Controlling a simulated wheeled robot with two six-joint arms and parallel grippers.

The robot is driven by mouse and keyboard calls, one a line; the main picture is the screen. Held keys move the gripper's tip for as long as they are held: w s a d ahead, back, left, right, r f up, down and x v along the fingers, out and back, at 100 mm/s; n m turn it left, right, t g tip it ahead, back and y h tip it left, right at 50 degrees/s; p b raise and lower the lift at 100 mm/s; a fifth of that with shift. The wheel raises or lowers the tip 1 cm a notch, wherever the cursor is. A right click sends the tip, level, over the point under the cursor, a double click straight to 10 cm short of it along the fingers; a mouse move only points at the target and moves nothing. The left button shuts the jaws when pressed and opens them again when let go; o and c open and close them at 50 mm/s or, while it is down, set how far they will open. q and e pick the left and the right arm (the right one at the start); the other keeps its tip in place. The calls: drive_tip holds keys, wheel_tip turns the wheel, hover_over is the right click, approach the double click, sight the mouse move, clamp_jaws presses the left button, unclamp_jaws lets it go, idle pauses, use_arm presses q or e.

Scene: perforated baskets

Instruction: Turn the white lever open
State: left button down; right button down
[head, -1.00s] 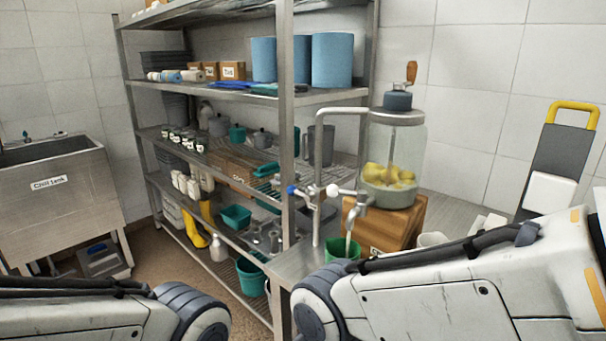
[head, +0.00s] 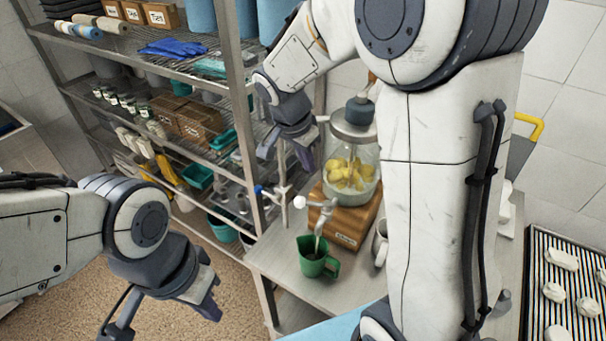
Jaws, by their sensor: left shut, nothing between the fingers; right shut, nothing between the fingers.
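The white lever (head: 299,202) has a round white knob and sits on the metal tap by the glass dispenser (head: 350,155). It points left, towards the shelf. A blue-knobbed lever (head: 258,189) sits further left on the pipework. A green jug (head: 316,262) stands under the spout. My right gripper (head: 287,157) is shut and empty, a little above the white lever in the picture and apart from it. My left gripper (head: 205,304) is shut and empty, low at the left over the floor, away from the tap. My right arm hides part of the dispenser's surroundings.
The dispenser stands on a wooden block (head: 345,233) on a steel table (head: 275,256). A mug (head: 380,243) stands right of the jug. The wire shelf (head: 240,100) rises close behind and left of the tap. A ribbed tray (head: 542,248) with pale pieces lies at right.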

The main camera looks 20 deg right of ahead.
sight(312, 203)
wheel_tip(312, 203, down, 8)
drive_tip(key=p, duration=0.4)
drive_tip(key=shift+s+a+f, duration=0.15)
drive_tip(key=shift+s+a, duration=0.1)
drive_tip(key=shift+s, duration=0.15)
drive_tip(key=shift+a, duration=0.1)
